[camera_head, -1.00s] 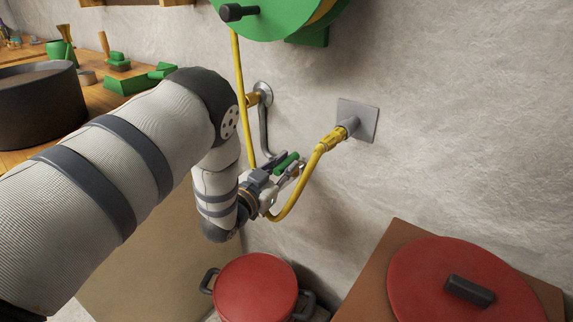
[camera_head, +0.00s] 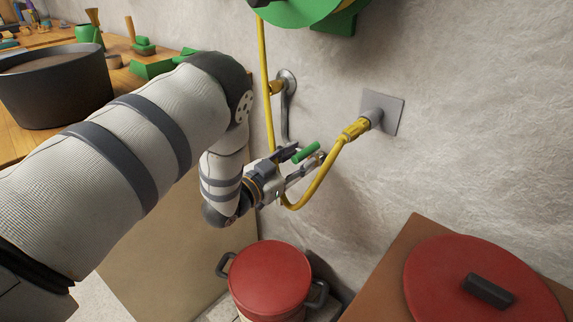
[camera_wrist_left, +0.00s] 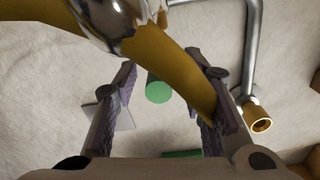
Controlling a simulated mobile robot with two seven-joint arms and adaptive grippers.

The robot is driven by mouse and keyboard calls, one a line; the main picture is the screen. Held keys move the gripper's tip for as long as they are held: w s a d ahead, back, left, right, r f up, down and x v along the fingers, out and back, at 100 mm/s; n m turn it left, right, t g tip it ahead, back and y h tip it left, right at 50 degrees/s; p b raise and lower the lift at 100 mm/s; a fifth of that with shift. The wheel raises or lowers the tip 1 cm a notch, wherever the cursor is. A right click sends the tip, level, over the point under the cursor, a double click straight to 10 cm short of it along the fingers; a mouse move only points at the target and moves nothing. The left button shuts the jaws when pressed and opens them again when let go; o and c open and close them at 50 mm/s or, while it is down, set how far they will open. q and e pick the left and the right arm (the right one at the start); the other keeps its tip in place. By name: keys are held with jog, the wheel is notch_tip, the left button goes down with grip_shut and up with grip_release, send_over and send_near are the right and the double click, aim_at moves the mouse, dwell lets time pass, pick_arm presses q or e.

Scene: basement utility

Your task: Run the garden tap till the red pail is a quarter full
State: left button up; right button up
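The tap's steel pipe (camera_head: 285,108) comes off the wall; a green bar-shaped handle (camera_head: 305,152) shows at my left gripper (camera_head: 304,160). In the left wrist view the green handle (camera_wrist_left: 157,88) lies between the spread fingers of my left gripper (camera_wrist_left: 160,100), with no clear contact. A yellow hose (camera_head: 322,178) loops close by the gripper; in the wrist view it crosses in front of the right-hand finger. The red pail (camera_head: 270,278), with dark side handles, stands on the floor below; its top looks red, and I cannot tell any water level. My right gripper is out of view.
A green hose reel (camera_head: 300,12) hangs above. The hose runs to a grey wall plate (camera_head: 380,113). A red lid (camera_head: 455,275) with a dark grip lies on a brown surface at right. A dark pot (camera_head: 58,90) stands on the wooden bench at left.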

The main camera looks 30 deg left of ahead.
pick_arm(q)
jog(key=s+a, duration=0.1)
jog(key=s, duration=0.8)
jog(key=shift+s+a, duration=0.3)
jog(key=shift+s, duration=0.05)
jog(key=shift+f, duration=0.1)
